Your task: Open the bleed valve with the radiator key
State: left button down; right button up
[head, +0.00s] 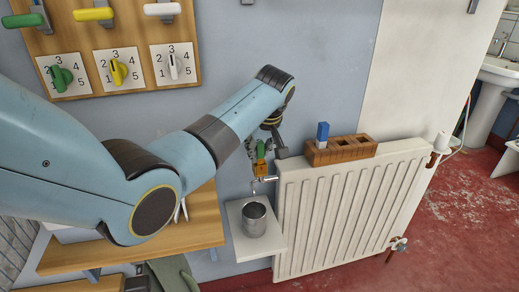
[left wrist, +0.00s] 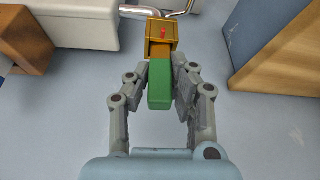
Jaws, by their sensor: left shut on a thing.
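The radiator key shows as a green handle (left wrist: 159,85) between the fingers of my left gripper (left wrist: 162,72) in the left wrist view. The gripper is shut on it. The key's orange-brown shank (left wrist: 161,51) points to a brass-coloured block (left wrist: 161,30) with a small red mark, at the bleed valve. The key seems to meet this block; how deep it sits is hidden. In the head view, the green handle (head: 261,150) is above the brass valve part (head: 258,169) at the radiator's (head: 342,212) upper left corner. My right gripper is out of view.
A metal cup (head: 254,219) stands on a small white shelf (head: 272,250) below the valve. A wooden rack (head: 345,155) with a blue-handled piece (head: 322,133) sits on the radiator. A wooden board (head: 110,38) with numbered dials hangs at upper left. A wooden shelf (head: 205,235) is left of the cup.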

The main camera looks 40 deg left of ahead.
pick_arm(q)
jog(key=shift+d+n+g, duration=0.15)
jog(key=shift+n+g, duration=0.25)
jog(key=shift+n, duration=0.5)
jog(key=shift+w+n+g, duration=0.1)
jog(key=shift+n+g, duration=0.3)
jog(key=shift+n, duration=0.5)
jog(key=n+g+b, duration=0.1)
jog(key=n, duration=0.2)
jog(key=shift+f+n+y+b, duration=0.1)
jog(key=shift+n+y+b, duration=0.3)
jog(key=shift+n+g+h+b, duration=0.3)
jog(key=shift+n+g+b, duration=0.85)
jog(key=shift+n, duration=1.05)
jog(key=shift+n+g+h+b, duration=0.4)
jog(key=shift+n+g+b, duration=0.15)
jog(key=shift+n+b, duration=1.3)
jog(key=shift+n, duration=0.35)
jog(key=c, duration=1.1)
grip_release()
jog(key=shift+p, duration=0.3)
